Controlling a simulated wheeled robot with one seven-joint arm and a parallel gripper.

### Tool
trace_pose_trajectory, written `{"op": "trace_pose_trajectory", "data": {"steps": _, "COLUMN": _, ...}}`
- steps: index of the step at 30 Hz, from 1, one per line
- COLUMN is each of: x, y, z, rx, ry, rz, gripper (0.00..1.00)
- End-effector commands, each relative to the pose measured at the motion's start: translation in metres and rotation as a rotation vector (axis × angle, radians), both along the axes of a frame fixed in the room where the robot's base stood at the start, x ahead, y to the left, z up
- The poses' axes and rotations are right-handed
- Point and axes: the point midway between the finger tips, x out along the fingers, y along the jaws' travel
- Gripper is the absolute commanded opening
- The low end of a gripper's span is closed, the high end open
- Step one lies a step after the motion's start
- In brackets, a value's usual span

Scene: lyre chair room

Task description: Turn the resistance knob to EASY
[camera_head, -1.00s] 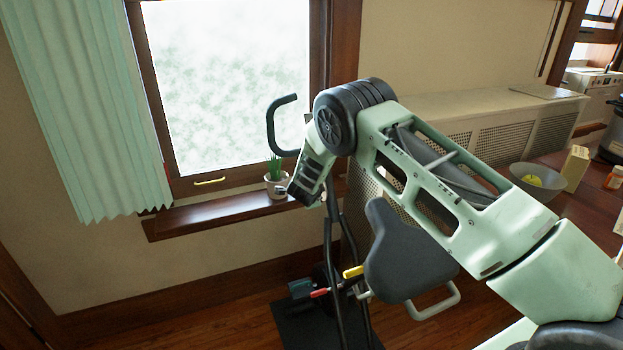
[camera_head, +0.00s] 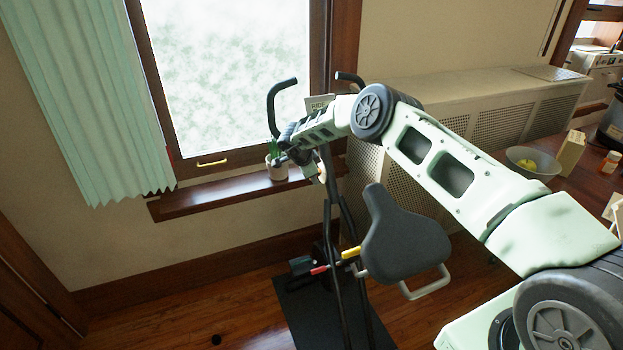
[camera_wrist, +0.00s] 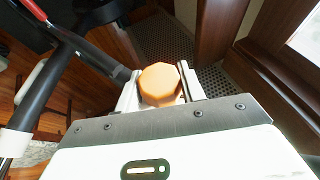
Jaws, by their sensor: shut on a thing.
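The resistance knob (camera_wrist: 160,84) is an orange, many-sided knob in the wrist view. My gripper (camera_wrist: 160,88) is shut on it, with one pale finger on each side. Any EASY marking is not visible. In the head view, my gripper (camera_head: 312,172) is small and partly hidden by my own arm, near the front post of the exercise bike; the knob is not clear there. The bike's dark seat (camera_head: 400,240) and black handlebar (camera_head: 272,105) show around my arm. A sign reading "RIDE" (camera_head: 319,104) stands behind my wrist.
A potted plant (camera_head: 277,170) stands on the window sill (camera_head: 225,197) close to my gripper. A radiator cover (camera_head: 480,100) runs along the wall. A table (camera_head: 597,185) with a bowl (camera_head: 530,166) is at right. Bare floor (camera_head: 215,300) lies left of the bike.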

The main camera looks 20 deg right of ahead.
Motion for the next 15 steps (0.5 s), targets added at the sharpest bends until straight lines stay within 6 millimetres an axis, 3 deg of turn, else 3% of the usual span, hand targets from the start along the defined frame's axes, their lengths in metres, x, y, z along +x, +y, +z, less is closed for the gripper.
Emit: {"op": "trace_pose_trajectory", "data": {"steps": 15, "x": -0.0001, "y": 0.0003, "z": -0.0007, "rx": -0.003, "ry": 0.127, "rz": 0.003, "gripper": 0.17}}
